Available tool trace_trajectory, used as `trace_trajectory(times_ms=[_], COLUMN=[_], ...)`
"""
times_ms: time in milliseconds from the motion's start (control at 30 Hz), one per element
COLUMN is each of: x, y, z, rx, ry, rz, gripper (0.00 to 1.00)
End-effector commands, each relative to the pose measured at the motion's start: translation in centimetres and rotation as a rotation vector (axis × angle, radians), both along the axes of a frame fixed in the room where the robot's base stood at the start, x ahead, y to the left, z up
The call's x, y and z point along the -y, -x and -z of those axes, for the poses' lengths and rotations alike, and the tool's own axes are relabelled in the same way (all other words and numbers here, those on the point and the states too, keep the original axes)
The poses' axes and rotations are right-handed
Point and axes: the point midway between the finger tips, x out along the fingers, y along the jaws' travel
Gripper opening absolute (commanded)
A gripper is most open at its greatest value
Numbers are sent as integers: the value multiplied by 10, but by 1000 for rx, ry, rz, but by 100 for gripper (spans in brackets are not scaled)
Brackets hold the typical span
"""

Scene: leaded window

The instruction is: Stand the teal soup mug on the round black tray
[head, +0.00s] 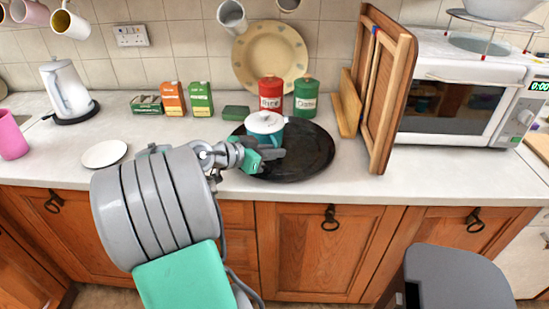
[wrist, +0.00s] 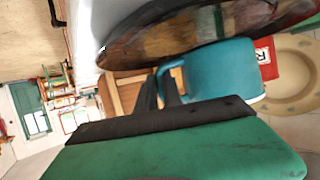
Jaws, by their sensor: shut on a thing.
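In the wrist view the black fingers (wrist: 163,90) are closed at the handle of the mug (wrist: 215,72). The glossy tray (wrist: 140,42) is close beside the mug's base there. I cannot tell whether the base touches the tray. My gripper hides part of the mug's lower near side in the head view.
A red canister (head: 271,94) and a green canister (head: 305,96) stand just behind the tray. Wooden boards (head: 385,95) and a microwave (head: 460,95) are to the right.

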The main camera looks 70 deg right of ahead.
Motion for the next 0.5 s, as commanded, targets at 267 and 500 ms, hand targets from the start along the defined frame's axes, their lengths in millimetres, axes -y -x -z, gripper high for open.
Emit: trace_trajectory(times_ms=[267,500], x=[-1,-2], y=[0,0], z=[24,29], rx=[0,-2], ry=[1,-5], rz=[-1,-1], gripper=[0,11])
